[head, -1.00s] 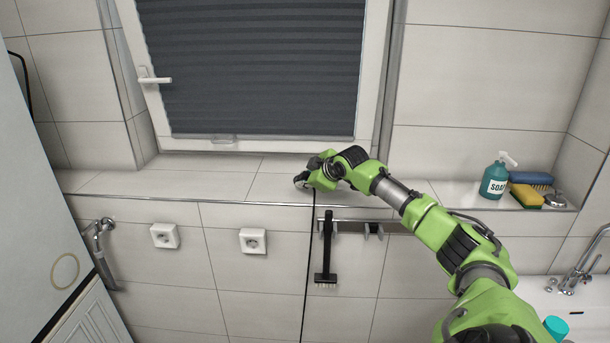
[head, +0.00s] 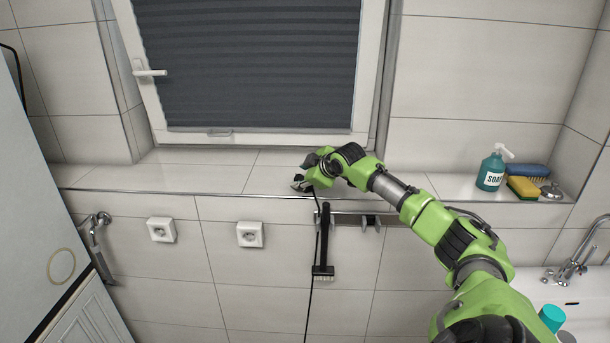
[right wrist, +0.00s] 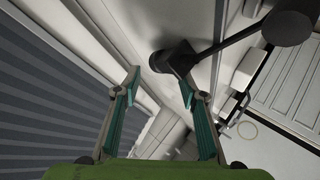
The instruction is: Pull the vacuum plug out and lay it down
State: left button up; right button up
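The dark vacuum plug (right wrist: 174,57) lies on the tiled ledge, just past the fingertips in the right wrist view. Its cord (head: 310,300) hangs over the ledge's front edge and down the wall in the head view. My right gripper (head: 301,173) is low over the ledge below the window. In the right wrist view, the right gripper (right wrist: 159,82) has its fingers spread apart with nothing between them. In the head view the plug is mostly hidden by the gripper. Two wall sockets, left (head: 161,230) and right (head: 250,235), are empty. My left gripper is not in view.
A black brush (head: 323,270) hangs from a rail (head: 350,219) below the ledge, close to the cord. A soap bottle (head: 491,170), sponge (head: 522,188) and blue brush (head: 528,170) stand at the ledge's right end. The ledge (head: 200,178) left of the gripper is clear.

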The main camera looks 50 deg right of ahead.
jog(key=v, duration=0.6)
jog(key=shift+s+d, duration=0.1)
jog(key=shift+s, duration=0.05)
jog(key=shift+s+a+r, duration=0.35)
jog(key=shift+r, duration=0.05)
dwell(0.3)
